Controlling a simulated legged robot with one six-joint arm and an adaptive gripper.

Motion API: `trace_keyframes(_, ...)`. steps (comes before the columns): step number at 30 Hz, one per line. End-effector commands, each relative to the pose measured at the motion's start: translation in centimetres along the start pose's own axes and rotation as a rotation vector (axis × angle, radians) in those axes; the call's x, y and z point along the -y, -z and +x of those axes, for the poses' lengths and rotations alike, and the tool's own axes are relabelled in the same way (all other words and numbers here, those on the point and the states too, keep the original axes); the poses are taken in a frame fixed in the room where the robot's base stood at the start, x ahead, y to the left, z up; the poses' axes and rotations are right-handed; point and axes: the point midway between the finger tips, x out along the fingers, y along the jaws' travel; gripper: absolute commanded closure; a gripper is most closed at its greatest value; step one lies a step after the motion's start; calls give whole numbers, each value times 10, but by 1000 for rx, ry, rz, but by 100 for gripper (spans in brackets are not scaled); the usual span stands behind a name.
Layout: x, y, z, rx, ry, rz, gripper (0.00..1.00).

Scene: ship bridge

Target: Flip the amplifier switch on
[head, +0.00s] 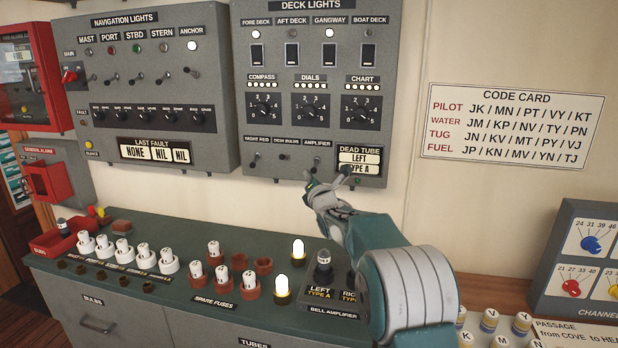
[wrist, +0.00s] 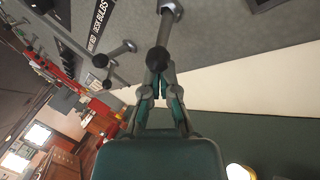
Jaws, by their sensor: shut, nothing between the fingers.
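The amplifier switch (head: 316,162) is a small toggle with a dark knob, under the AMPLIFIER label at the bottom of the deck lights panel (head: 238,100). Its lever seems to point down and outward; its exact position is hard to tell. My gripper (head: 318,190) is shut and empty, just below this switch. In the wrist view, my fingertips (wrist: 160,75) are close together right at the dark knob of the nearest toggle (wrist: 158,58), which appears to be the amplifier switch. I cannot tell whether they touch it.
The night red (head: 255,158) and desk bulbs (head: 284,155) toggles sit left of it. The dead tube display (head: 359,161) is close on the right, reading LEFT, TYPE A. Below, the counter holds spare fuses (head: 222,274), lit bulbs (head: 298,250) and the bell amplifier (head: 322,291).

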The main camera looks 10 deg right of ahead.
Motion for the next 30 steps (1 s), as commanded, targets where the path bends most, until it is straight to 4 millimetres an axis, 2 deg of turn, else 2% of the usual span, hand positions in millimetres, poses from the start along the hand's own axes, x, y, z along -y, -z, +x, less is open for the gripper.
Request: trace_keyframes(30,-6,-4,-1,-72,79,63,100)
